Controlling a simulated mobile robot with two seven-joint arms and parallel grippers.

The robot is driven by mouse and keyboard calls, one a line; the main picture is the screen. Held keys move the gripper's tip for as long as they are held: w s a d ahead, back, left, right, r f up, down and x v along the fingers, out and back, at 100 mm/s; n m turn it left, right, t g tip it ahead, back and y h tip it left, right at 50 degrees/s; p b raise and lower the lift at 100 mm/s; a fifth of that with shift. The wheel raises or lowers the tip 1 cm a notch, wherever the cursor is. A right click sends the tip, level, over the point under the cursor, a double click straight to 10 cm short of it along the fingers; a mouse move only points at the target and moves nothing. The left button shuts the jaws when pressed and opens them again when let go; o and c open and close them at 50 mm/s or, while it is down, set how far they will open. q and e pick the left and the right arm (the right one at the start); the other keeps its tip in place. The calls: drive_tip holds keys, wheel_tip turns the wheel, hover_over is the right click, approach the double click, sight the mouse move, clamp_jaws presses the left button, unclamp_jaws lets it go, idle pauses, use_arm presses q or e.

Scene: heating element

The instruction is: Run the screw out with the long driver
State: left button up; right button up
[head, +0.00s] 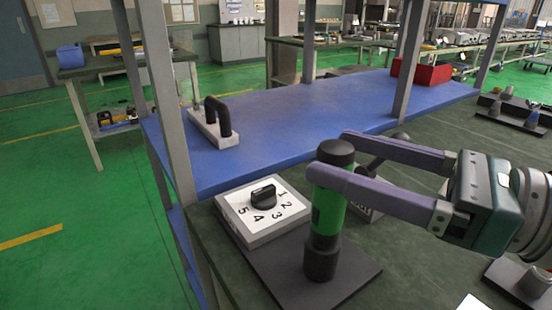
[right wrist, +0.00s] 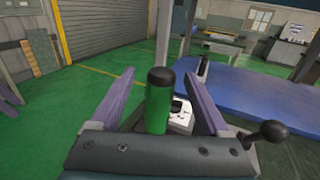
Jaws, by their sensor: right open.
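A green tool with a black top and black foot (head: 328,218) stands upright on a dark flat plate (head: 345,279); I take it for the long driver. My right gripper (head: 330,153) is open, with its two purple fingers on either side of the tool's upper part. In the right wrist view the tool (right wrist: 158,105) stands between the spread fingers (right wrist: 160,74), with gaps showing on both sides. I cannot make out a screw in either view. My left gripper is not in view.
A white dial box (head: 245,232) with a black knob and numbers sits left of the tool. A blue shelf (head: 290,115) with grey posts lies behind, carrying a black-handled block (head: 215,128) and a red bin (head: 428,72). A ball-ended lever (right wrist: 270,131) is near the right finger.

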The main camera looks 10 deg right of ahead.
drive_tip(key=p+x, duration=0.1)
drive_tip(key=x, duration=0.4)
drive_tip(key=shift+w+f, duration=0.1)
clamp_jaws()
idle(0.5)
idle(0.8)
